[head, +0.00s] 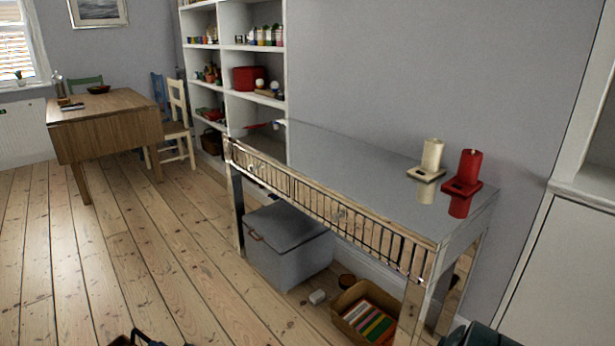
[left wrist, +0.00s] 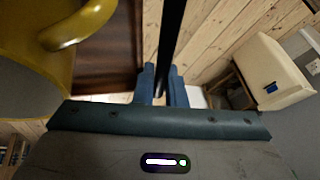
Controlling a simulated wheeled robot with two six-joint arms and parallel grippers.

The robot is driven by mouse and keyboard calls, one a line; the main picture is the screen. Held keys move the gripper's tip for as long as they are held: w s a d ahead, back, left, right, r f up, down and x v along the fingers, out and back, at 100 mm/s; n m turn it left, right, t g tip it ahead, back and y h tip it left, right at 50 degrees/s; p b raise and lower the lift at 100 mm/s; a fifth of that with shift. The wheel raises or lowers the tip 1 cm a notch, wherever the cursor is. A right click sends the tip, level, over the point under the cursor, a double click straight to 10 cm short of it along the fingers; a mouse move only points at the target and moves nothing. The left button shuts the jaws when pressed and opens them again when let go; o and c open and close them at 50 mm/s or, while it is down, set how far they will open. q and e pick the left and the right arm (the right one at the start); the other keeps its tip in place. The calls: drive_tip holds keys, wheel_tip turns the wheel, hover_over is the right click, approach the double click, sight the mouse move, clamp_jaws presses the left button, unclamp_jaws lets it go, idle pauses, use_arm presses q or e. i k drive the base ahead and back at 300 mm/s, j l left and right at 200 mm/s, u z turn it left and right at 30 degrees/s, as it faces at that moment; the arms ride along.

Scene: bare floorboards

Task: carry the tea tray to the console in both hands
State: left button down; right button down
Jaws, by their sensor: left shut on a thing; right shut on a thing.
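The tea tray's dark brown surface (left wrist: 108,60) shows in the left wrist view with a black bar handle (left wrist: 172,35). My left gripper (left wrist: 165,88) has its blue-grey fingers shut on that handle. A large yellow vessel with a handle (left wrist: 40,60) is close beside it at the left, partly cut off. In the head view only a sliver of the tray (head: 122,341) shows at the bottom edge. My right gripper (head: 480,336) barely shows at the bottom right; its fingertips and grip are out of frame. The console (head: 340,165) has a grey top and mirrored front.
A cream candle (head: 432,158) and a red candle (head: 470,165) stand in holders at the console's right end; the rest of its top is mostly clear. A grey box (head: 285,240) and a crate of books (head: 365,315) are underneath. Floorboards at left are open.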

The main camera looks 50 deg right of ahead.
sight(340, 160)
drive_tip(key=i+j+z, duration=0.1)
drive_tip(key=i, duration=1.55)
drive_tip(key=z, duration=2.1)
drive_tip(key=j, duration=0.1)
